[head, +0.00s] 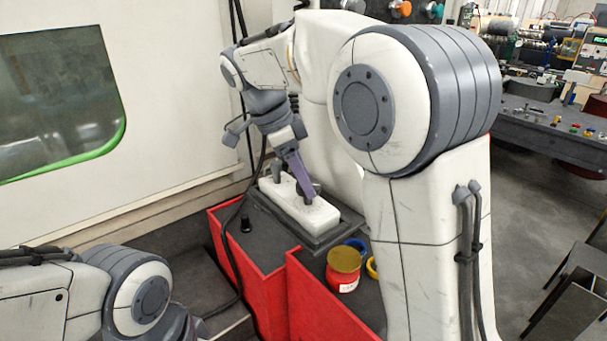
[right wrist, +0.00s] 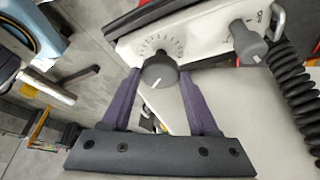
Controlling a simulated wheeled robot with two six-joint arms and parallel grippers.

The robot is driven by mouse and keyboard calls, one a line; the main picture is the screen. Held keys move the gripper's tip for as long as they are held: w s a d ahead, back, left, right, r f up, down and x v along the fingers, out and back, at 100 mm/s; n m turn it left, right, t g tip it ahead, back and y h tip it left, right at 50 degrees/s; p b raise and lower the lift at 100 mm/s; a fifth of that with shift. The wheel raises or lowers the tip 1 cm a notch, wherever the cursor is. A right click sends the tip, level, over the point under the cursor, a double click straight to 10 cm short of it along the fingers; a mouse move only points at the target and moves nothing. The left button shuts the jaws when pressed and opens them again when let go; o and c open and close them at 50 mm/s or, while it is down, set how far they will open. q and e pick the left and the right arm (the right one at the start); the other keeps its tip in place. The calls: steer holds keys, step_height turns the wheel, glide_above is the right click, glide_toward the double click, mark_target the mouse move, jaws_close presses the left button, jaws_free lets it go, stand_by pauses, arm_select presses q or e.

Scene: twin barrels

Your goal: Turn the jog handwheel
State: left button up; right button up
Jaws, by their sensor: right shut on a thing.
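The white control pendant (head: 318,214) lies on a dark tray on top of the red cabinet in the head view. In the right wrist view its panel (right wrist: 205,38) carries a dark round handwheel (right wrist: 158,70) with a white pointer line and a printed scale around it. My right gripper (head: 306,190) reaches down onto the pendant. Its two purple fingers also show in the right wrist view (right wrist: 159,76), one on each side of the handwheel, shut on it. A second, grey knob (right wrist: 248,42) sits to the right on the same panel. My left gripper is not in view.
A red jar (head: 343,279) with a brown lid stands on the cabinet, with blue and yellow rings beside it. A black coiled cable (right wrist: 290,80) runs close to the pendant. A machine with a green-edged window (head: 60,100) stands left.

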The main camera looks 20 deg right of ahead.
steer(key=shift+w+m, duration=0.1)
steer(key=shift+m, duration=0.4)
steer(key=shift+g, duration=0.3)
steer(key=o, duration=1.4)
steer(key=v, duration=1)
steer(key=shift+r, duration=0.3)
steer(key=shift+d, duration=0.1)
